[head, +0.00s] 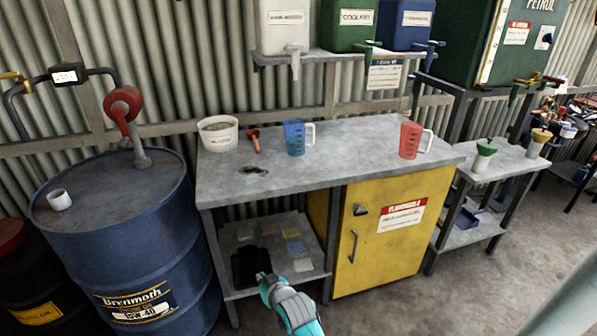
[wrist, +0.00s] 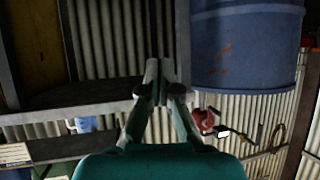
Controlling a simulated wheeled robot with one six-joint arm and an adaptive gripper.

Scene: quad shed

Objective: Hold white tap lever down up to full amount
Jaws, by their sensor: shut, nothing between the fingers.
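A white container (head: 285,28) stands on the wall shelf at the top, left of the green and blue ones. Its white tap (head: 295,64) hangs from its lower front, over the worktop. The lever's exact position is too small to tell. My gripper (head: 262,279) is low in front of the bench, well below and apart from the tap. In the wrist view my gripper (wrist: 161,68) has its fingertips together, with nothing between them. I cannot make out the white tap in the wrist view.
On the grey worktop (head: 340,150) stand a white tub (head: 218,133), a blue jug (head: 296,137) and a red jug (head: 411,140). A blue drum (head: 130,245) with a red hand pump (head: 124,104) stands left; a yellow cabinet (head: 385,235) is right. The worktop's middle is clear.

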